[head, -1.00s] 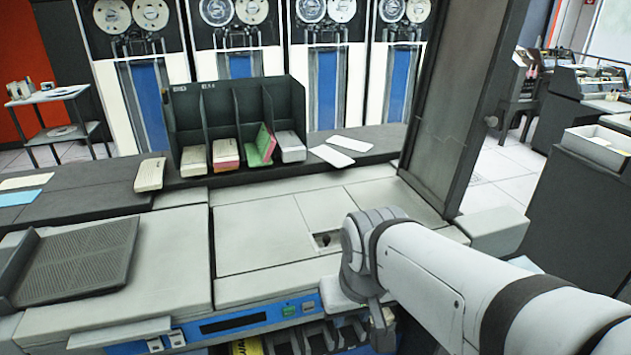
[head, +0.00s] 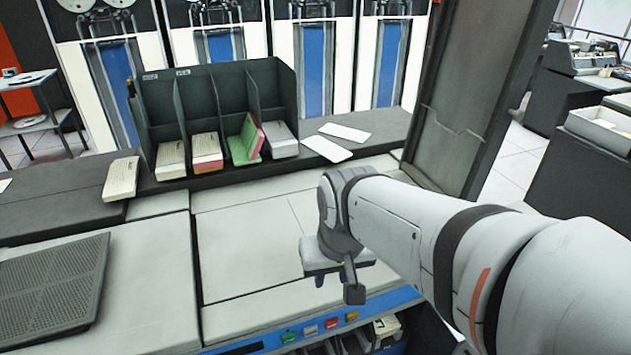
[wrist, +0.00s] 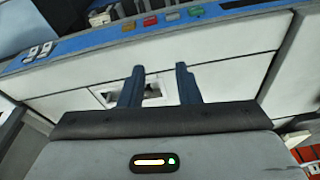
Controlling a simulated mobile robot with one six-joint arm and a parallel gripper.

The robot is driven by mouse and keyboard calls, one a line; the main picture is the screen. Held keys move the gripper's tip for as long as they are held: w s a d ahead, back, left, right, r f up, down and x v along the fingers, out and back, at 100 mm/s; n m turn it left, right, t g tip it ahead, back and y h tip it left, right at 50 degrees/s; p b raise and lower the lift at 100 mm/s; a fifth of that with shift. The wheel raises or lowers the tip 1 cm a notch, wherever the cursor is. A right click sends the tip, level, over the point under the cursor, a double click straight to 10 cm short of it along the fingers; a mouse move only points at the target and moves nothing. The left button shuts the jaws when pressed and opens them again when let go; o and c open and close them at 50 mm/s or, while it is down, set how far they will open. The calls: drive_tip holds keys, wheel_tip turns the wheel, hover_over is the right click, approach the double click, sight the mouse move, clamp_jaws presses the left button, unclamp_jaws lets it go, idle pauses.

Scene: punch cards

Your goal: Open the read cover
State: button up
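The light grey flat cover panel (head: 250,245) lies closed on top of the card machine in the head view. In the wrist view this panel (wrist: 225,80) shows a small rectangular recess (wrist: 152,92), with the blue button strip beyond it. My gripper (wrist: 160,68) is open and empty. Its two dark fingers reach over the recess, and the left finger hides part of it. I cannot tell whether the fingertips touch the panel. In the head view my arm hides the recess, and my gripper (head: 338,275) shows above the panel's front right part.
A tall dark panel (head: 470,110) stands upright at the right. A card rack (head: 215,110) with card decks stands behind the panel. A perforated dark tray (head: 55,285) is at left. Coloured buttons (head: 310,330) line the machine's blue front edge.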

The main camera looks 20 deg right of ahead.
drive_tip(key=w+d+f+m+p, duration=0.2)
drive_tip(key=w+d+f+m, duration=0.1)
drive_tip(key=w+d+m, duration=1.25)
drive_tip(key=shift+m, duration=0.45)
drive_tip(key=x, duration=0.7)
drive_tip(key=shift+w+a, duration=0.15)
drive_tip(key=shift+w, duration=0.1)
clamp_jaws()
